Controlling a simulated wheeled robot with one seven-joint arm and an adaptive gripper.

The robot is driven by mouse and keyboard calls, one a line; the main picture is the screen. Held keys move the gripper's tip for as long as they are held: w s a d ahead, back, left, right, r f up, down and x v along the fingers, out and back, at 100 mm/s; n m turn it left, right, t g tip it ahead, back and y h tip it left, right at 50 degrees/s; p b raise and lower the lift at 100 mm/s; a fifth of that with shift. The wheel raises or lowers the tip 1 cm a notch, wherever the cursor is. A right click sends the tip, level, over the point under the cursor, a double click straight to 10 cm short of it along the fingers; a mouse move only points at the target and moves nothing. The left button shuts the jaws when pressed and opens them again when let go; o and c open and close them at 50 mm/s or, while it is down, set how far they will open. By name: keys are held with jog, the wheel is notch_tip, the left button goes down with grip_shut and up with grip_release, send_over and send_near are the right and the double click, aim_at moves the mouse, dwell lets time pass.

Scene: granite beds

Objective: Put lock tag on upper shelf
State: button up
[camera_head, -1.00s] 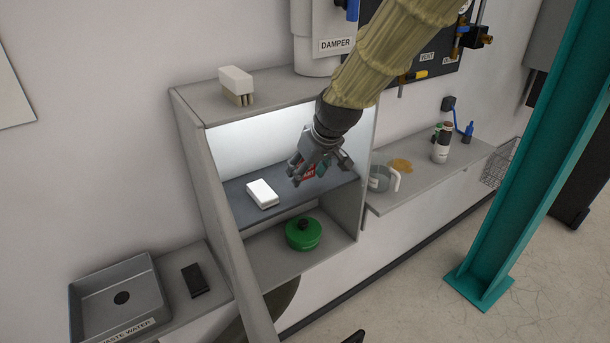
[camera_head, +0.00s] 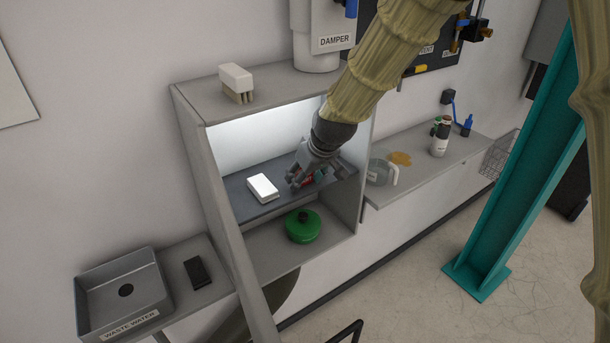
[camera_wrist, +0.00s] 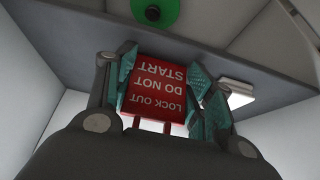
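The lock tag is a red plate with white "LOCK OUT DO NOT START" lettering. In the wrist view the lock tag (camera_wrist: 155,90) sits between the teal finger pads, lettering upside down, with two red prongs toward the palm. My gripper (camera_wrist: 163,85) appears shut on its side edges. In the head view my gripper (camera_head: 312,180) is inside the open cabinet, over the dark upper shelf (camera_head: 240,207), and mostly hides the tag. I cannot tell whether the tag touches the shelf.
A white box (camera_head: 262,187) lies on the upper shelf left of my gripper. A green round object (camera_head: 302,227) stands on the lower shelf (camera_head: 265,262). Cabinet side walls (camera_head: 352,190) and top (camera_head: 270,95) enclose the space. A jug (camera_head: 382,172) stands on the counter at right.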

jog(key=o, duration=0.4)
jog(key=shift+r, duration=0.2)
jog(key=b+v, duration=0.3)
jog(key=v, duration=0.9)
